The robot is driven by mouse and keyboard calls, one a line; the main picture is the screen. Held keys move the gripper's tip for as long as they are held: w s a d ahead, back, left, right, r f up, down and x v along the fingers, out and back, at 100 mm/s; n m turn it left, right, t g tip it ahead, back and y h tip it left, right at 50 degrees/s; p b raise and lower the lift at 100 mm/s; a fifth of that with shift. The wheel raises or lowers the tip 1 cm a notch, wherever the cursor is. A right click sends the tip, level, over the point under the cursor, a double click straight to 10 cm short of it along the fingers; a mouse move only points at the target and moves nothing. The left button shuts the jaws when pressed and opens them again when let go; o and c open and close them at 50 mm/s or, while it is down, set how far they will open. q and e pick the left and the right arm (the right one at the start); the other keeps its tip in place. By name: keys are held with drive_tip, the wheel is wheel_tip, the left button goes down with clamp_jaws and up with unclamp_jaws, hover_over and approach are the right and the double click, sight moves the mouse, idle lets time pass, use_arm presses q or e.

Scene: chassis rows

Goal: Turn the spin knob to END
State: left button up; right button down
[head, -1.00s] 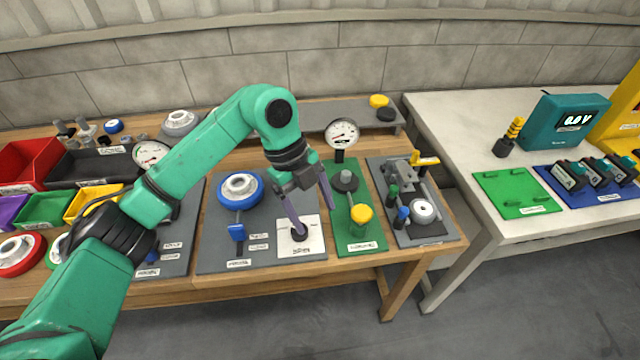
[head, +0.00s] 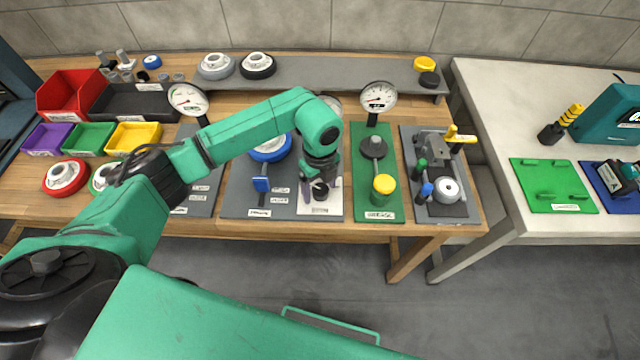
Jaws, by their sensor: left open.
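The spin knob (head: 320,193) is a small dark knob on a white plate (head: 335,208) at the front of the workbench, in the head view. The plate carries a label at its front edge, too small to read. My left gripper (head: 320,186) is open and points down at the knob, with its purple-grey fingers on either side of it. The gripper and wrist partly hide the knob and plate, so I cannot tell the knob's setting or whether the fingers touch it. My right gripper is not in view.
Left of the plate stand a blue handwheel (head: 271,150) and a blue lever (head: 261,185). A vise-like fixture (head: 431,148) stands farther right.

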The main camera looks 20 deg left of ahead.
use_arm(q)
clamp_jaws()
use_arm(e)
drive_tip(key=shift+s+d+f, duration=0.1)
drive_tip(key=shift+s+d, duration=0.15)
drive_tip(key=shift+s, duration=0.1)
